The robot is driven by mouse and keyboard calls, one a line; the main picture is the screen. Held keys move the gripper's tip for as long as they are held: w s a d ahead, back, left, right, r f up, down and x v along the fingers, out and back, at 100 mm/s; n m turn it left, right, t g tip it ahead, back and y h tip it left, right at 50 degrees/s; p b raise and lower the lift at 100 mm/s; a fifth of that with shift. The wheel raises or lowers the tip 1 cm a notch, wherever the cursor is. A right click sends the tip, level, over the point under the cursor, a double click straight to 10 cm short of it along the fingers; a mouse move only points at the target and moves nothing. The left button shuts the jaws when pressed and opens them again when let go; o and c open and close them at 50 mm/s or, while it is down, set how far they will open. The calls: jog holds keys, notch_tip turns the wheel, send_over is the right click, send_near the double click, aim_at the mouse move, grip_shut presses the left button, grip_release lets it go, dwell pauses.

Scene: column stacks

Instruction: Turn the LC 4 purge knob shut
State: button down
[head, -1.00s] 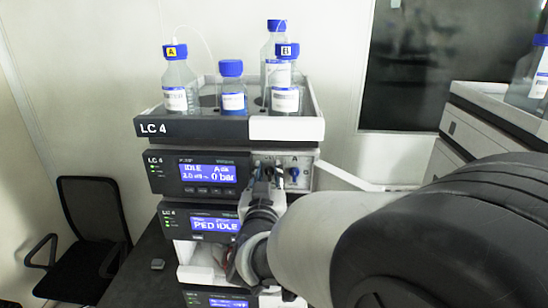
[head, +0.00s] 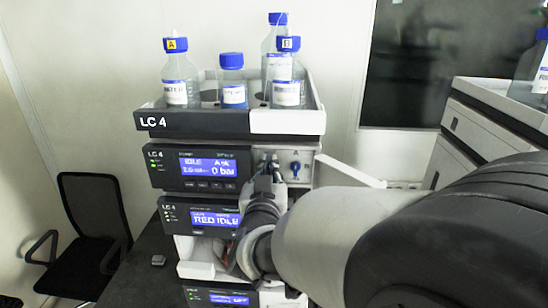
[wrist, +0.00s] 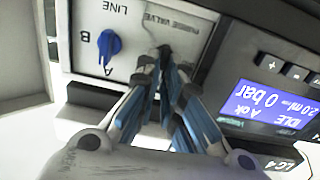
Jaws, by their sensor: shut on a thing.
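The LC 4 pump module (head: 200,187) shows a lit display reading IDLE and 0 bar. To the right of the display is its light valve panel, also in the wrist view (wrist: 80,20), with the label PURGE VALVE. My gripper (wrist: 165,56) has its fingertips closed together at the dark purge knob (wrist: 162,48) below that label, of which only a small part shows between the tips. In the head view my gripper (head: 268,168) reaches the panel's left part and hides the knob. The knob's angle cannot be told.
A blue A/B line selector knob (wrist: 109,45) sits close beside the fingers; it also shows in the head view (head: 295,170). A white flap (head: 348,173) stands open to the right. Several blue-capped bottles stand in the top tray (head: 190,124). Another instrument stack (head: 470,130) is at the right.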

jog(key=shift+m, duration=0.3)
jog(key=c, duration=1.7)
grip_release()
jog(key=shift+s, duration=0.1)
jog(key=s, duration=1.2)
jog(key=shift+a, duration=0.15)
jog(key=shift+w+f+b, duration=0.1)
jog(key=shift+b, duration=0.25)
